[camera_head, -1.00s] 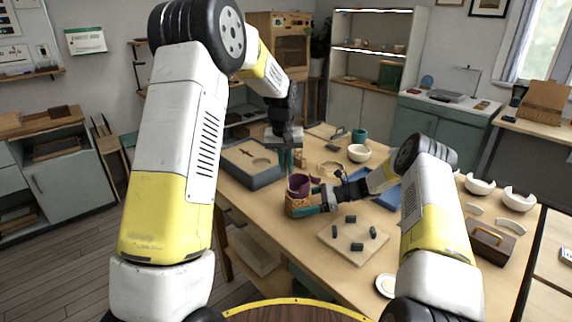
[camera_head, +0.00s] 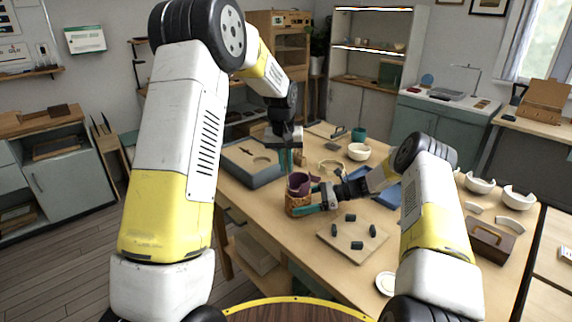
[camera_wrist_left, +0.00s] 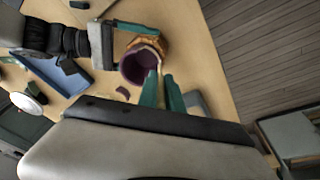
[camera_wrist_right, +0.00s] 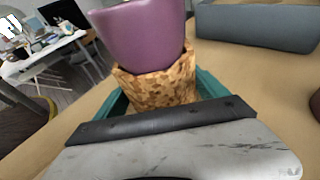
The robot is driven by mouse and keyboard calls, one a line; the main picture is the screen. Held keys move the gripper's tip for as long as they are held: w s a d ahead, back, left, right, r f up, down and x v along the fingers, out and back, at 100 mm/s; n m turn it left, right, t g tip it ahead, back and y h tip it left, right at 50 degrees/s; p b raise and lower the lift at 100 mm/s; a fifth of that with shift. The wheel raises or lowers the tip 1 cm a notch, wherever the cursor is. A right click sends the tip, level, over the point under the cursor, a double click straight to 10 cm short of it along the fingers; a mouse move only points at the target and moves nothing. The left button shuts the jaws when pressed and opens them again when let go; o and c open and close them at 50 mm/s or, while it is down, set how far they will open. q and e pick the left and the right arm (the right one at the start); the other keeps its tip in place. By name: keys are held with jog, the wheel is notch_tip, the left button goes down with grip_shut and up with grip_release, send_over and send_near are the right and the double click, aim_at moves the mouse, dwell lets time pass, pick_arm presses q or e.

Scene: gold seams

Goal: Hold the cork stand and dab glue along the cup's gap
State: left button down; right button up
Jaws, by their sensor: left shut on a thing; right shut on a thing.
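The purple cup (camera_head: 299,184) sits upright in the cork stand (camera_head: 298,206) near the table's left edge. My right gripper (camera_head: 315,207) is shut on the cork stand; its teal fingers flank the cork (camera_wrist_right: 157,87) in the right wrist view, under the cup (camera_wrist_right: 142,32). The gap is not clear. A purple shard (camera_wrist_left: 123,92) lies beside the cup.
A grey tray (camera_head: 262,180) lies behind the cup to the left. A board with dark blocks (camera_head: 338,240) is in front. A blue tray (camera_head: 392,196) is partly behind my right arm. A white bowl (camera_head: 359,152) and a teal mug (camera_head: 359,134) stand farther back.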

pick_arm(q)
jog(key=shift+r, duration=0.2)
jog(key=shift+s+d, duration=0.1)
jog(key=shift+s, duration=0.05)
jog(key=shift+s+d+r, duration=0.15)
jog(key=shift+s+d, duration=0.25)
jog(key=shift+s, duration=0.35)
jog(key=shift+f, duration=0.35)
dwell(0.7)
jog(key=shift+r, duration=0.25)
jog(key=shift+d, duration=0.15)
jog(key=shift+s+d+r, duration=0.1)
jog(key=shift+s+d, duration=0.4)
jog(key=shift+d, duration=0.25)
jog(key=shift+f, duration=0.35)
dwell(0.9)
